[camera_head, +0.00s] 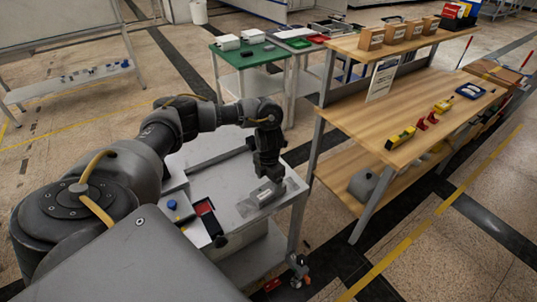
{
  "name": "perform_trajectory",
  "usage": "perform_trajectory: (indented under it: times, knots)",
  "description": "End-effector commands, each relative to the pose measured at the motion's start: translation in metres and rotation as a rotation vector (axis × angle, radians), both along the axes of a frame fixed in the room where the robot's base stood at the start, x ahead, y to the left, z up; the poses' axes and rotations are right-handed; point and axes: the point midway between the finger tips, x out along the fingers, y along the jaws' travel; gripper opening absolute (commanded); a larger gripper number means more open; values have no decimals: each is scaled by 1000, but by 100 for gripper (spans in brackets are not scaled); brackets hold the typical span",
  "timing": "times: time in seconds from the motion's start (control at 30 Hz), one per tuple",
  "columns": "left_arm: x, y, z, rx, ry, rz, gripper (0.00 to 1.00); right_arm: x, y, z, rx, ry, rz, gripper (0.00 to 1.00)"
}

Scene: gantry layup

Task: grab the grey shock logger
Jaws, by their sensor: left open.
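A small grey block with a pale label, which looks like the grey shock logger (260,197), lies on the light grey top of a wheeled cart (232,181), near its right end. My left gripper (270,177) points down right over the block, with its fingertips at or just above the block's upper part. The gripper is open. I cannot tell whether the fingers touch the block or straddle it. My right gripper is out of view.
A red and black tray (207,213) and a blue knob-like item (172,204) sit left on the cart. A wooden shelf bench (420,115) with tools and boxes stands close on the right. A green-topped table (250,54) stands behind.

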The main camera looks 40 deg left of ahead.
Motion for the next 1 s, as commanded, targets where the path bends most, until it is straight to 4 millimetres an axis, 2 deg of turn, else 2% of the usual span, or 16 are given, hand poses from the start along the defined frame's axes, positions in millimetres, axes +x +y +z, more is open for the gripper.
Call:
perform_trajectory:
  times: [0.2, 0.33, 0.67, 1.0]
  knots:
    - [-1, 1, -25, 1, 5, 3, 78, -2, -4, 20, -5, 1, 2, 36]
    - [-1, 1, -43, 0, 4, 3, 78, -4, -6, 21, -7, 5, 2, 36]
    - [0, 1, -51, 0, 1, 1, 77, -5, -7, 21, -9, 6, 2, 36]
    - [0, 1, -50, 0, 1, 1, 32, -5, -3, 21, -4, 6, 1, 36]
